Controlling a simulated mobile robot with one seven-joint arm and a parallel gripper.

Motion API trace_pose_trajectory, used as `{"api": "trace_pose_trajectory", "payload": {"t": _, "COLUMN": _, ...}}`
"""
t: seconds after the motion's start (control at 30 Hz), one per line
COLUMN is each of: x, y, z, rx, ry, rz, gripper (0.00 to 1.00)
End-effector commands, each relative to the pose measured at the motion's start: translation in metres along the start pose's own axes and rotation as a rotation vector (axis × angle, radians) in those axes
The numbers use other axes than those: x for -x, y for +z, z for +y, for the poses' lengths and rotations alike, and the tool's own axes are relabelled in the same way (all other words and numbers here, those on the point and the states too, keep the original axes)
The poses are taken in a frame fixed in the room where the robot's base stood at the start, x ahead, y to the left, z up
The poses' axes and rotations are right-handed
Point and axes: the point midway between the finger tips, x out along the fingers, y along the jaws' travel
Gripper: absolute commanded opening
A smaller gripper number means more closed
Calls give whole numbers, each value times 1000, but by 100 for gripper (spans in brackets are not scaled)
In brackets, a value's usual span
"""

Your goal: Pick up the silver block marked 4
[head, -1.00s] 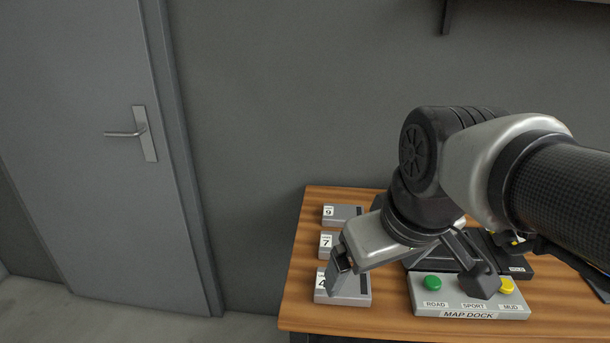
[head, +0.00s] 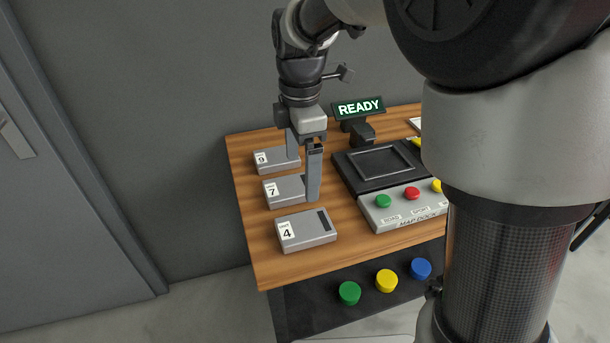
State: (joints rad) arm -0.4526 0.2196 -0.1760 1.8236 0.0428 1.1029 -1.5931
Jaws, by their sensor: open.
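The silver block marked 4 (head: 308,232) lies flat on the wooden table near its front left corner, its white label at the left end and a dark strip at the right. My gripper (head: 302,178) is open and points down over the row of blocks. One finger hangs beside the right end of the silver block marked 7 (head: 284,191). The other is farther back, by the silver block marked 9 (head: 272,162). The block marked 4 is in front of the gripper, apart from it and fully in view.
The map dock (head: 400,208) with green, red and yellow buttons stands to the right of the blocks. A READY sign (head: 358,108) stands behind it. Green, yellow and blue knobs (head: 386,281) sit below the table's front edge. My arm hides the table's right side.

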Motion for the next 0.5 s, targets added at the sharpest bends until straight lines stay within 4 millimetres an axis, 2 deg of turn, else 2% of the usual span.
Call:
{"api": "trace_pose_trajectory", "payload": {"t": 0.3, "x": -71, "y": 0, "z": -2, "rx": -2, "ry": -5, "rz": -1, "gripper": 92}}
{"api": "trace_pose_trajectory", "payload": {"t": 0.5, "x": -104, "y": 0, "z": -1, "rx": -2, "ry": -2, "rz": 0, "gripper": 92}}
